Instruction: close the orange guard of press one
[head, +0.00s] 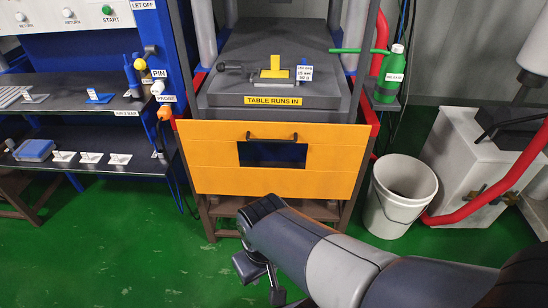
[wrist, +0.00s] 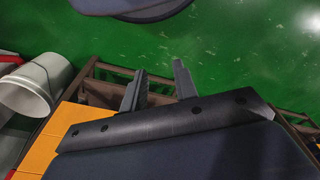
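The orange guard (head: 275,184) is a wide panel with a dark rectangular window. It sits low across the front of the press, below the edge of the press table (head: 330,102), and the space above it is uncovered. A dark handle (head: 275,137) runs along its upper part. My gripper (head: 262,288) is in front of and below the guard, over the green floor, apart from it. In the wrist view my gripper (wrist: 161,68) shows two fingers spread with nothing between them. Part of the orange guard (wrist: 75,117) shows at lower left there.
A white bucket (head: 400,205) stands right of the press, beside a red pipe (head: 470,205). A green bottle (head: 388,80) sits on a small bracket. Shelves (head: 90,165) with parts stand at left. The green floor (head: 130,260) at front left is clear.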

